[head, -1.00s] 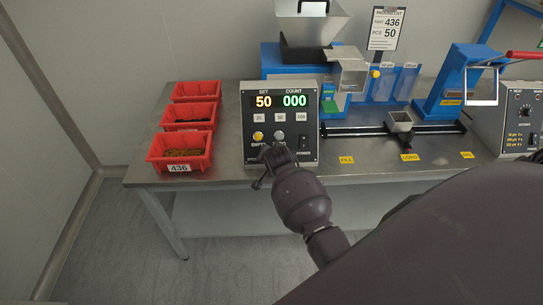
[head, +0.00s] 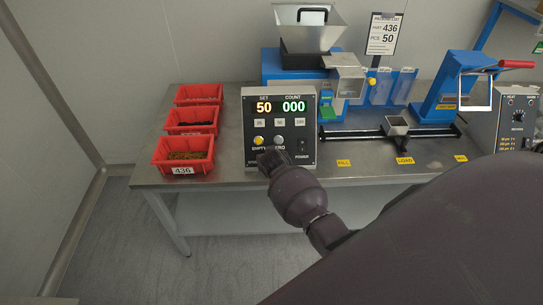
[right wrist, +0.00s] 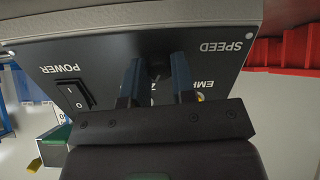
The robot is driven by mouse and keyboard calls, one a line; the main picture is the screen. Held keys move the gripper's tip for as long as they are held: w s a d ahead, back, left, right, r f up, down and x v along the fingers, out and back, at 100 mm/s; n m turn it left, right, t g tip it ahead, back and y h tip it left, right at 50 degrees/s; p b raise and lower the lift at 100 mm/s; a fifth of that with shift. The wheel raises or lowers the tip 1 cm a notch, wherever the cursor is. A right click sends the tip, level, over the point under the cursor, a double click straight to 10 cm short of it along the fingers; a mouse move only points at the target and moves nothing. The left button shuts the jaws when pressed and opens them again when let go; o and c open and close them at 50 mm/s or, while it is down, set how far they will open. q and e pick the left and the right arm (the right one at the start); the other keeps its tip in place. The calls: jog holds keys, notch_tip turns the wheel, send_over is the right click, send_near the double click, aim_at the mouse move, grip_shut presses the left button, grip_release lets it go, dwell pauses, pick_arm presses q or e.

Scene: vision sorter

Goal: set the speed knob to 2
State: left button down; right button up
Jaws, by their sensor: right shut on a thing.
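The control panel (head: 281,125) stands on the bench with its display reading SET 50 and COUNT 000. My right gripper (head: 268,161) is at the lower left of its face and covers the speed knob there. In the right wrist view the panel appears upside down, with the SPEED label (right wrist: 221,47) beside my right gripper (right wrist: 157,75). Its two blue fingers are shut on the dark speed knob (right wrist: 157,69), mostly hidden between them. The knob's pointer and scale numbers cannot be read. My left gripper is not in view.
A POWER rocker switch (right wrist: 76,93) and a yellow button (head: 258,141) are close to my gripper. Red bins (head: 183,153) stand at the left, one labelled 436. A blue feeder with a metal hopper (head: 308,25) is behind the panel. A sealer (head: 516,118) stands at the right.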

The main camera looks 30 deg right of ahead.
jog(key=n+p, duration=0.2)
jog(key=n, duration=0.2)
jog(key=shift+n+h, duration=0.3)
jog(key=shift+h, duration=0.1)
dwell(0.5)
jog(key=o, duration=0.6)
jog(key=shift+o, duration=0.2)
jog(key=p+v, duration=0.1)
jog(key=v, duration=0.9)
jog(key=shift+a+r, duration=0.2)
jog(key=shift+r, duration=0.2)
jog(key=shift+n, duration=0.3)
